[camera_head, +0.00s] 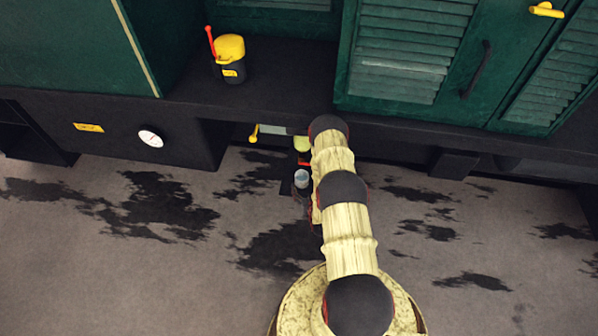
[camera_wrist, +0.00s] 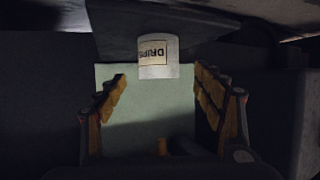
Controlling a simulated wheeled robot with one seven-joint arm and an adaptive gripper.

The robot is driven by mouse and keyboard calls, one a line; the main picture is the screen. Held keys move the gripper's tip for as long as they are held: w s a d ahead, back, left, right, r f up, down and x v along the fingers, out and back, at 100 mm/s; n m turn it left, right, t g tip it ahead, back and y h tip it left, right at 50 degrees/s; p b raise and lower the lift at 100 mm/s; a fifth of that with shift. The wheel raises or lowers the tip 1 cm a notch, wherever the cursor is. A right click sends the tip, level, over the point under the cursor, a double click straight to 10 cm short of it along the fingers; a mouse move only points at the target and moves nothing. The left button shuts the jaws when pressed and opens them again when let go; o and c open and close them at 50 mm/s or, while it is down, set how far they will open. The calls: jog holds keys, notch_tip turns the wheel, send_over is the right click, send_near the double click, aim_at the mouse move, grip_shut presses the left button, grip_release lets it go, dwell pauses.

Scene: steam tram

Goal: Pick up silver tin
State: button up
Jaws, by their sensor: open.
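In the wrist view, the silver tin (camera_wrist: 158,66) is a short pale grey cylinder. Its cream label reads "DRIPS" upside down. It shows at the upper middle, in the gap between the fingertips of my gripper (camera_wrist: 160,84), and looks a little beyond them. The yellow-padded fingers stand wide apart, one on each side, with nothing held. Neither finger visibly touches the tin. In the head view, a small grey, round-topped thing shows just left of my arm, below the tram's edge. I cannot tell whether it is the tin. My arm hides much of that spot.
A pale green flat surface (camera_wrist: 145,110) shows between the fingers, with dark walls around it. In the head view, the dark tram ledge (camera_head: 275,80) carries a black can with a yellow lid (camera_head: 230,50). A white gauge (camera_head: 151,138) sits on the front. Stained open floor (camera_head: 80,260) lies below.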

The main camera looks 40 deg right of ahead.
aim_at(300, 175)
jog(key=b+x, duration=0.1)
jog(key=x, duration=0.1)
jog(key=shift+w+d+f, duration=0.2)
jog(key=shift+f+b+x, duration=0.2)
jog(key=shift+b+x, duration=1.35)
jog(key=shift+x, duration=1.15)
jog(key=shift+s, duration=0.1)
jog(key=shift+c, duration=1.2)
jog(key=c, duration=1.1)
jog(key=shift+c, duration=0.3)
jog(key=shift+r, duration=0.2)
